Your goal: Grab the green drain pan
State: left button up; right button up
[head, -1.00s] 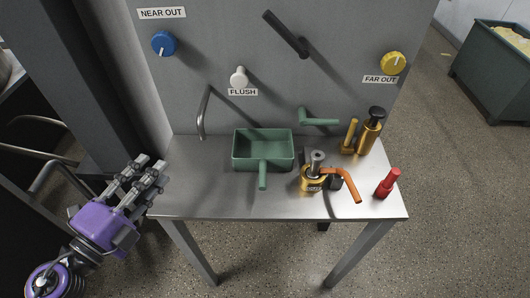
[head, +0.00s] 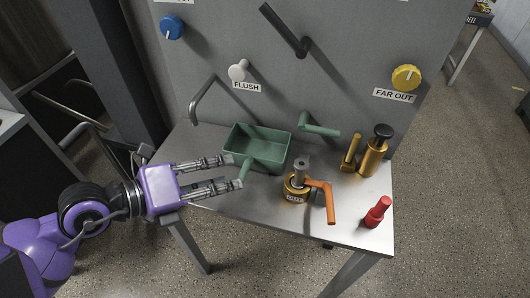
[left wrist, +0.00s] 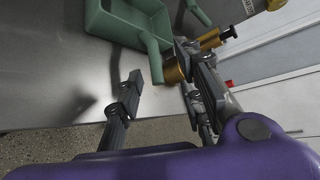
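The green drain pan (head: 262,146) sits on the left part of the metal table, an open rectangular tray with a stub handle toward the front. It also shows at the top of the left wrist view (left wrist: 128,22). My left gripper (head: 232,173) is open, its two fingers pointing right toward the pan's handle (head: 245,167). In the left wrist view, the handle (left wrist: 154,62) lies between the directions of the two fingertips (left wrist: 158,64). I cannot tell whether the fingers touch it. My right gripper is not in view.
A brass valve with an orange lever (head: 318,187) stands right of the pan. A brass pump (head: 374,152) and a red bottle (head: 378,212) stand farther right. The table's front strip (head: 250,207) is clear.

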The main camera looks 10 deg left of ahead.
aim_at(244, 168)
pick_arm(q)
jog(key=shift+w+d+f, duration=0.3)
jog(key=shift+w+f, duration=0.1)
jog(key=shift+w, duration=0.25)
jog(key=x, duration=0.5)
jog(key=shift+w+f, duration=0.3)
jog(key=shift+w, duration=0.05)
grip_shut()
